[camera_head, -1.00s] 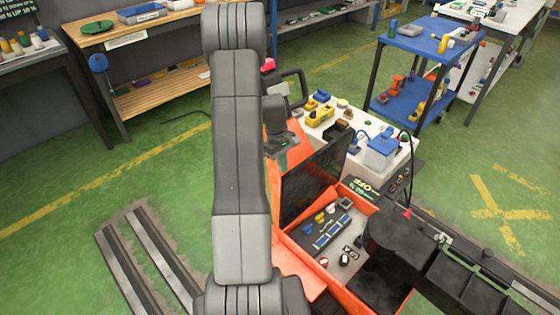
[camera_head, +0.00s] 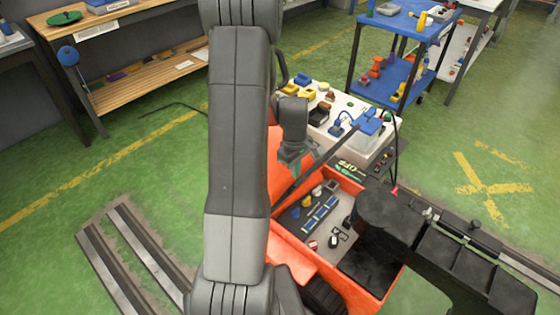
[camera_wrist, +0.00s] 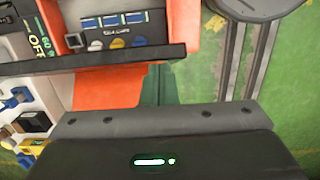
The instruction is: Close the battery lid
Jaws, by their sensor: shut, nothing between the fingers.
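The dark battery lid (camera_head: 318,168) shows nearly edge-on as a thin slanting strip, raised along the far-left side of the orange battery box (camera_head: 290,255). The box is open, with blue cells and small knobs visible inside. My gripper (camera_head: 290,158) is shut and empty, on the outer side of the lid, close to it. In the wrist view the lid's dark edge (camera_wrist: 90,62) crosses the upper left, with the box contents beyond it. My fingertips (camera_wrist: 158,80) show at the right end of that edge. Whether they touch it is hard to tell.
A white table (camera_head: 325,98) with yellow, blue and dark items stands behind the box. A dark cylinder (camera_head: 390,212) and black arm-like housing sit at the box's right. Metal rails (camera_head: 140,255) lie on the green floor at left. A blue cart (camera_head: 400,25) stands behind.

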